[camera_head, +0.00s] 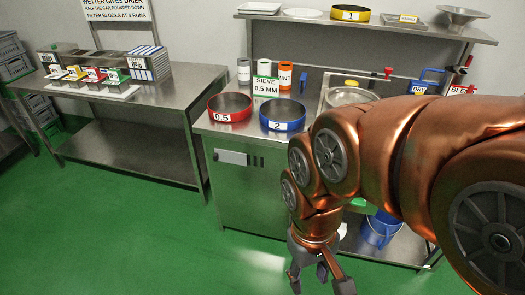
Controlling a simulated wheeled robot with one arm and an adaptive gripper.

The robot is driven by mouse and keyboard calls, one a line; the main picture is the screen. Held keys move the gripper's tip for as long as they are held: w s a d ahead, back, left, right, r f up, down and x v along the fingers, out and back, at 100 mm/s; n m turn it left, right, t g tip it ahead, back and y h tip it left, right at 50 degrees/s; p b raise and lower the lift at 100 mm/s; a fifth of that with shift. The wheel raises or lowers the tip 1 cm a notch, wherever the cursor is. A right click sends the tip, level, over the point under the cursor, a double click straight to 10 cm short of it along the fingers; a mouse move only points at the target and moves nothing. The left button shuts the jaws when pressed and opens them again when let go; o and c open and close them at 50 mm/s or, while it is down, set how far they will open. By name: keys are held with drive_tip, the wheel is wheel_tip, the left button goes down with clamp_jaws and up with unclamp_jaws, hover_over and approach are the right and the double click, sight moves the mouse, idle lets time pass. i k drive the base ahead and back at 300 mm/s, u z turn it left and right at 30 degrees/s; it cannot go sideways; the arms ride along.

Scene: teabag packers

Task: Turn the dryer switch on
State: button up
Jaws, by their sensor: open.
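I cannot pick out a dryer or its switch for certain in the head view. A pale plate (231,157) with a small dark slot or vent beside it is on the front of the steel cabinet (240,190); I cannot tell whether it holds a switch. My gripper (320,281) hangs low in front of the cabinet, fingers pointing down, spread open and empty. It is to the right of the plate and lower in the picture. My copper-coloured arm hides much of the right side.
A red sieve (229,106) and a blue sieve (282,113) stand on the cabinet top, near a sink (349,96). A blue bucket (380,229) is on the lower shelf at right. A steel table (150,85) stands at left. Green floor in front is clear.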

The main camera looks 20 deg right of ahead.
sight(360, 202)
drive_tip(key=z, duration=2.15)
drive_tip(key=k, duration=1)
drive_tip(key=u, duration=1.6)
drive_tip(key=i, duration=0.5)
